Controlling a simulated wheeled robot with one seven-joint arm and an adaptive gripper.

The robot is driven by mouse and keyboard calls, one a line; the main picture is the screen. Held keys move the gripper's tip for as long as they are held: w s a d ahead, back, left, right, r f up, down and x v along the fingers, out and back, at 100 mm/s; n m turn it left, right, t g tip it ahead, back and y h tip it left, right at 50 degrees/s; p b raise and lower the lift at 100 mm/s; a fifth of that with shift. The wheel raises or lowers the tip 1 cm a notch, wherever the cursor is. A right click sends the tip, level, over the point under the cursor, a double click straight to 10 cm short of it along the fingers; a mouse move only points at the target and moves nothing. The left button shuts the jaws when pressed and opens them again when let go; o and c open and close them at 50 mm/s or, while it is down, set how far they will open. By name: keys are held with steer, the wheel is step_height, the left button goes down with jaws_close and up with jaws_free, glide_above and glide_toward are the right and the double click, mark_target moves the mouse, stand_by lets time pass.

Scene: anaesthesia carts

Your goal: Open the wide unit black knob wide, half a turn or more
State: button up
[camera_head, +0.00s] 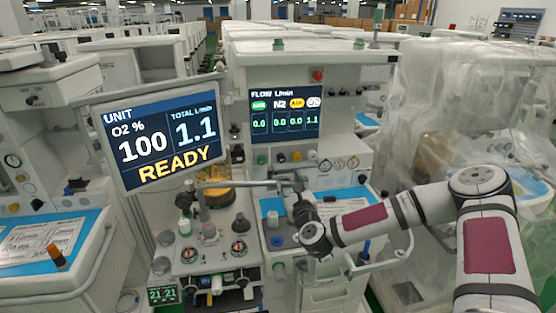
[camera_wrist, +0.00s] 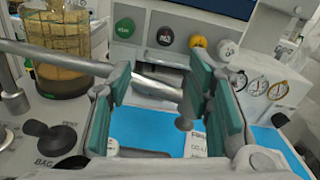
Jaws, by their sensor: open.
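The black knob (camera_wrist: 165,36) with small reddish lettering sits in a row on the front panel of the wide unit (camera_head: 335,155), between a green knob (camera_wrist: 124,28) and a yellow knob (camera_wrist: 198,42). A white knob (camera_wrist: 228,50) ends the row at the right. My gripper (camera_wrist: 158,80) is open, its two teal-padded fingers apart, in front of and below the row in the wrist view. The fingers do not touch the black knob. In the head view my gripper (camera_head: 288,183) is small beneath the row, and the knob is hard to make out.
A grey metal bar (camera_wrist: 50,58) crosses from the left and passes behind the fingers. A yellow canister (camera_wrist: 62,55) stands at left. Round gauges (camera_wrist: 257,86) are right of the knobs. A blue work surface (camera_wrist: 145,130) lies below. A tilted monitor (camera_head: 160,135) stands left.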

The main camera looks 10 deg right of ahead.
mark_target(282, 160)
steer(key=shift+m, duration=0.3)
steer(key=w, duration=0.9)
steer(key=w+b, duration=0.1)
steer(key=w, duration=0.4)
steer(key=shift+d, duration=0.25)
jaws_close()
